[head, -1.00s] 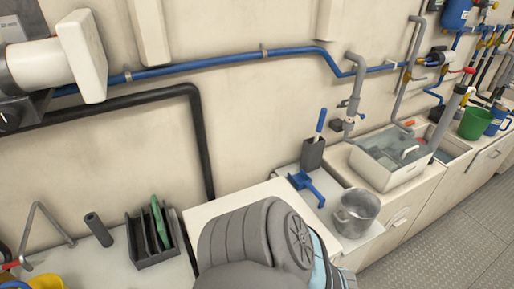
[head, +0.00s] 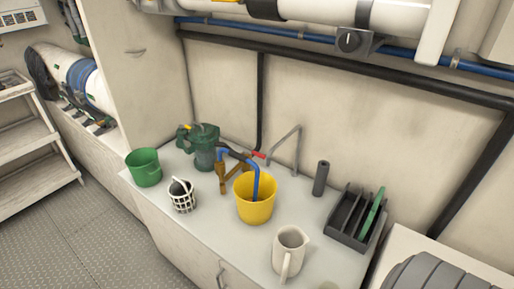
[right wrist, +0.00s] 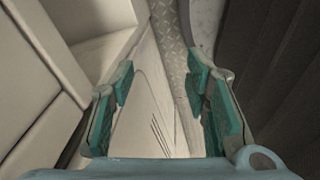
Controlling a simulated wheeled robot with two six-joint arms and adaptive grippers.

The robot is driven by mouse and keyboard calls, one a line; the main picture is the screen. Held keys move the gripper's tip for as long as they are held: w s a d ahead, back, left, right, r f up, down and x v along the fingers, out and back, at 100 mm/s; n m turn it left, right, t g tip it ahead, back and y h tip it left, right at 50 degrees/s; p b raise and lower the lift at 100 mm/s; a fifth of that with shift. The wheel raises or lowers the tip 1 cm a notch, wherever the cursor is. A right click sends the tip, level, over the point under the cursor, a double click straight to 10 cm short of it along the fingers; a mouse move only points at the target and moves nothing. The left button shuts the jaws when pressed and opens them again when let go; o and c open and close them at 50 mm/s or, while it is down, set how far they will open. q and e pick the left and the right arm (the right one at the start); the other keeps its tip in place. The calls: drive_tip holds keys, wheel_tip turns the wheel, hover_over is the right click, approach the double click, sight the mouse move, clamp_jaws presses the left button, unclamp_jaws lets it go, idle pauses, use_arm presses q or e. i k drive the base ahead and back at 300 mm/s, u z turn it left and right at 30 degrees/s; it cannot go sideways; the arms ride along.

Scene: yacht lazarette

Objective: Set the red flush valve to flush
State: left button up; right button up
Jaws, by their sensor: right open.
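In the head view a small red handle (head: 258,154) shows on the counter, behind the yellow bucket (head: 252,207) and next to a grey bent pipe (head: 285,147). It is too small to tell its setting, or whether it is the flush valve. A green pump-like unit (head: 206,150) with a blue hose (head: 235,154) leading to the bucket stands to its left. My right gripper (right wrist: 160,95) is open and empty in the right wrist view, over a pale panel and metal floor, with no valve there. My left gripper is not in view.
The white counter (head: 222,236) also holds a green bucket (head: 144,168), a white basket (head: 182,198), a pale jug (head: 289,252), a dark cylinder (head: 321,178) and a grey rack (head: 345,215). Shelves (head: 28,138) stand at left. The floor (head: 80,238) before the counter looks clear.

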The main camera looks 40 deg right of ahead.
sight(245, 151)
drive_tip(key=u, duration=1)
drive_tip(key=i, duration=1.2)
drive_tip(key=z, duration=4.1)
